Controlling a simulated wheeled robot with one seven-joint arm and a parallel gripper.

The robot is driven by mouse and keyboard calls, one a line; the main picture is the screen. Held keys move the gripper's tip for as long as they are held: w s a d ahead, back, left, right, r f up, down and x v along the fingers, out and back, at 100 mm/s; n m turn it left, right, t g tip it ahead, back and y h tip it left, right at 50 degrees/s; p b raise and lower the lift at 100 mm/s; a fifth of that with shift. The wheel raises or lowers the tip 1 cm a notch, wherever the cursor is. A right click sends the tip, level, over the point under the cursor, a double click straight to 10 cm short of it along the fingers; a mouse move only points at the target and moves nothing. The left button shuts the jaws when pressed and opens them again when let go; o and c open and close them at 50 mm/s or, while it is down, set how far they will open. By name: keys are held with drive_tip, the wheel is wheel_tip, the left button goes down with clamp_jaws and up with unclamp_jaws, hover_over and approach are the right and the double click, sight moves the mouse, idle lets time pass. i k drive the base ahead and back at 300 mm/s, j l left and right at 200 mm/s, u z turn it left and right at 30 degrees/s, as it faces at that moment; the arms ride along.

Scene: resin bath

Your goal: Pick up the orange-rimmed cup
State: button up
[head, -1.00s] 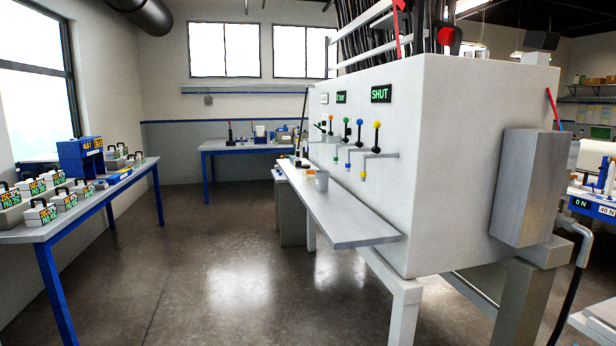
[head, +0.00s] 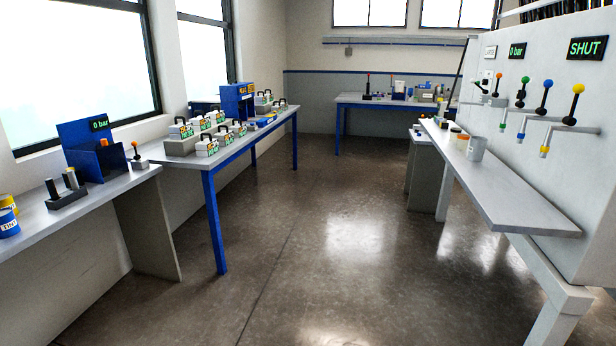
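A small pale cup with an orange top edge (head: 462,142) stands on the grey shelf (head: 515,200) along the front of the white machine at the right. It is far off and small, and its inside cannot be made out. A larger plain grey cup (head: 476,149) stands just in front of it and to its right. Another small vessel with a yellowish top (head: 455,131) is just behind it. My gripper is not in view.
The machine (head: 590,190) carries levers and a "SHUT" display (head: 587,48) above the shelf. Blue-legged tables (head: 245,141) with labelled cases line the left wall. Another table (head: 385,101) stands at the back. The floor (head: 330,250) between is clear.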

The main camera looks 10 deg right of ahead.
sight(463, 140)
drive_tip(key=i+j, duration=0.15)
drive_tip(key=i, duration=0.5)
drive_tip(key=i+j+z, duration=0.1)
drive_tip(key=i, duration=0.55)
drive_tip(key=i+j, duration=0.2)
drive_tip(key=i, duration=0.45)
drive_tip(key=i+l+z, duration=0.15)
drive_tip(key=i+z, duration=0.25)
drive_tip(key=i, duration=0.55)
drive_tip(key=i+j+z, duration=0.15)
drive_tip(key=i+z, duration=0.25)
drive_tip(key=i, duration=0.5)
